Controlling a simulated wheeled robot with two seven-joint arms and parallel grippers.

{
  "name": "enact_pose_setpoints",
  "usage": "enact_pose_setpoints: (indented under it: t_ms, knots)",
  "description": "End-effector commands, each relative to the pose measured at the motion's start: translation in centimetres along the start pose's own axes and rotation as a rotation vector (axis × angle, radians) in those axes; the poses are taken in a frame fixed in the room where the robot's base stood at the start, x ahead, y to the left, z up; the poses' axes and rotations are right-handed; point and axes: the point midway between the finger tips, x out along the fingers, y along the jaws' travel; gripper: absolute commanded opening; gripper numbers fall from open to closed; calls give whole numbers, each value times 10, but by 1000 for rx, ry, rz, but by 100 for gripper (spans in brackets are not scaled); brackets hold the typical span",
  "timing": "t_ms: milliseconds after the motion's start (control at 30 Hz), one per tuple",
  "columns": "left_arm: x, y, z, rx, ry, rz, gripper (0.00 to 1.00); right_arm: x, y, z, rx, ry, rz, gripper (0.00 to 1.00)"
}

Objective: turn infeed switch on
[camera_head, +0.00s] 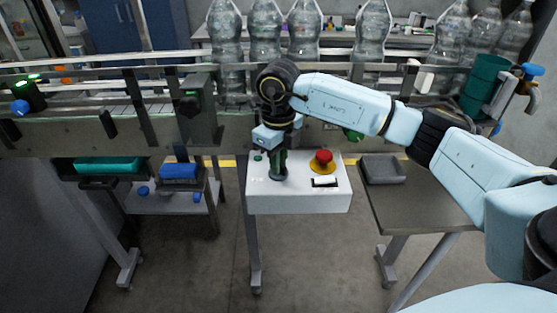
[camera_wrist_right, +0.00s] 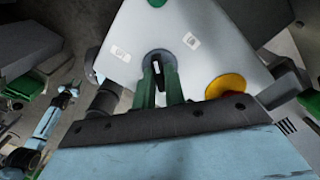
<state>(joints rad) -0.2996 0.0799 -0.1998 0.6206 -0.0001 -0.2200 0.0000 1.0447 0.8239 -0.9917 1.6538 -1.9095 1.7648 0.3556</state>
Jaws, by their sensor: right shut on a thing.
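The white control box (camera_head: 300,200) stands on a post in front of the conveyor. The infeed switch (camera_wrist_right: 156,62) is a dark round knob with a pale mark on the box's top face. My right gripper (camera_head: 278,172) points down at the box's left part. In the right wrist view its green fingers (camera_wrist_right: 158,82) are shut on the knob, which they partly hide. A slim pale blue arm, likely my left one, shows at the left of that view; its small end (camera_wrist_right: 68,90) is too unclear to read.
A red mushroom button (camera_head: 323,157) on a yellow base sits right of the switch, with a black-and-white rocker (camera_head: 324,182) before it. A green button (camera_head: 258,156) is at the left. A grey tray (camera_head: 383,169) lies on the side table; bottles (camera_head: 304,35) line the conveyor.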

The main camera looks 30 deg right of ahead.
Motion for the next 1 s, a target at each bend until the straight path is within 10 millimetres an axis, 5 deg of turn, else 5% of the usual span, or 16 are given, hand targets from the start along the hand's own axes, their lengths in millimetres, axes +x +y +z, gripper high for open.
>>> enact_pose_setpoints:
  t_ms: [1000]
  knots:
    - [-12, 0, -1, 0, 0, 0, 36, -2, -1, 1, 831, -3, 0, 0]
